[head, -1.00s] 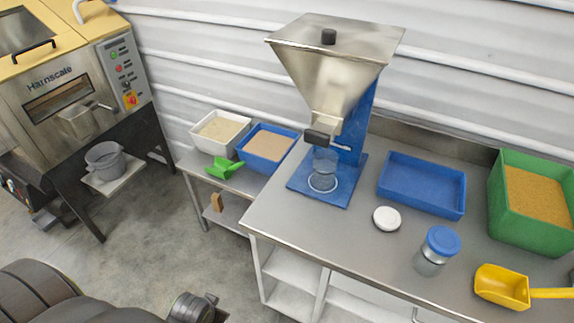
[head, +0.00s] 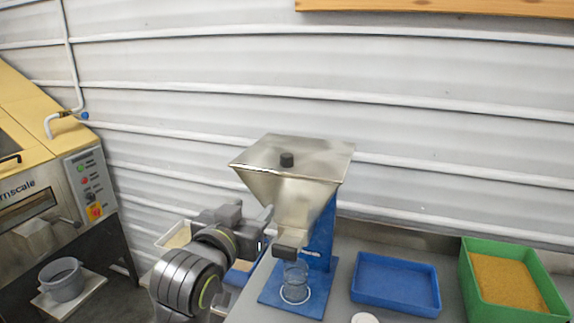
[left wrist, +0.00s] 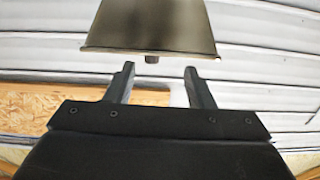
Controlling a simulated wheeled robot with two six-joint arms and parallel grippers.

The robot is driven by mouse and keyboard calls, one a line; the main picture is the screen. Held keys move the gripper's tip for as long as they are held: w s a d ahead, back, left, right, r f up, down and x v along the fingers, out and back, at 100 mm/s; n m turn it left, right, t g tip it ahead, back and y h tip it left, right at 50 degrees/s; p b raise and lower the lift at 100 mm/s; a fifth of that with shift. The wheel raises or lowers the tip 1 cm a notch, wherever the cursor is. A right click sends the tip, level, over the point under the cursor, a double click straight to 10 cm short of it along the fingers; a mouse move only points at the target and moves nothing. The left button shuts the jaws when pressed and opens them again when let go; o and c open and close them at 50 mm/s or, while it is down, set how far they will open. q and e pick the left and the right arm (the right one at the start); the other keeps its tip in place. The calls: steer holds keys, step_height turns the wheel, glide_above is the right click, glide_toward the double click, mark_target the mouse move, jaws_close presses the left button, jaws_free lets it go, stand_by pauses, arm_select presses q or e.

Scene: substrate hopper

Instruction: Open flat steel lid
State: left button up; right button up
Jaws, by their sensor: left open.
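The flat steel lid (head: 318,154) lies on top of the steel hopper (head: 290,200) and looks closed. A black knob (head: 287,159) stands on it. My left gripper (head: 252,212) is beside the hopper's left side, below the lid's level in the head view, open and empty. In the left wrist view the hopper (left wrist: 152,25) appears upside down at the top, with the knob (left wrist: 152,59) beyond and between the open fingers (left wrist: 160,82). The knob is apart from both fingers. My right gripper is not in view.
A clear jar (head: 295,281) stands under the hopper's outlet on the blue stand (head: 322,240). A blue tray (head: 397,283) and a green bin (head: 475,283) of brown material are to the right. The corrugated wall is close behind. A wooden shelf (head: 440,8) is above.

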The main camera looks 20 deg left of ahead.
arm_select(q)
steer(key=t, duration=0.1)
glide_toward(285, 158)
steer(key=w+p, duration=0.5)
steer(key=w, duration=0.5)
steer(key=shift+w, duration=0.1)
steer(key=shift+w+f+p, duration=0.1)
steer(key=shift+w+p, duration=0.2)
steer(key=shift+w, duration=0.4)
jaws_close()
